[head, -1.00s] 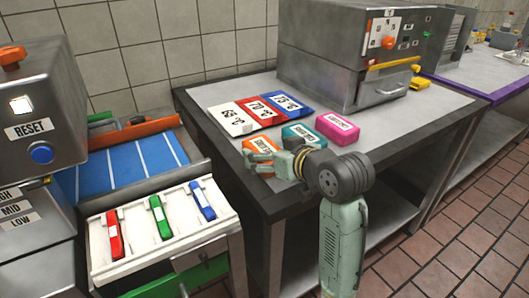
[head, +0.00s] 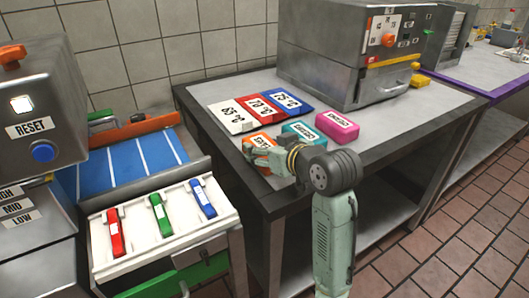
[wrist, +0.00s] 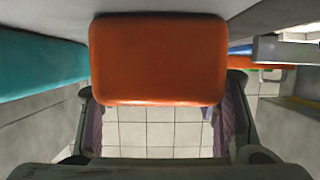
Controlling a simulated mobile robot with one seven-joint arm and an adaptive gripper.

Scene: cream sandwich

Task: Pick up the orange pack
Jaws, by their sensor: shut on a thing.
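The orange pack (head: 257,140) is at the front left of the table's packs in the head view, partly hidden by my gripper (head: 262,155). In the wrist view the orange pack (wrist: 158,60) fills the upper middle. The fingers of my gripper (wrist: 160,118) are on its left and right sides, shut on it. Whether the pack is clear of the table top is hard to tell.
A teal pack (head: 303,133) lies close to the right of the orange one, with a pink pack (head: 337,126) beyond it. White, red and blue temperature cards (head: 262,107) lie behind. A grey machine (head: 345,60) stands at the back of the table (head: 375,130).

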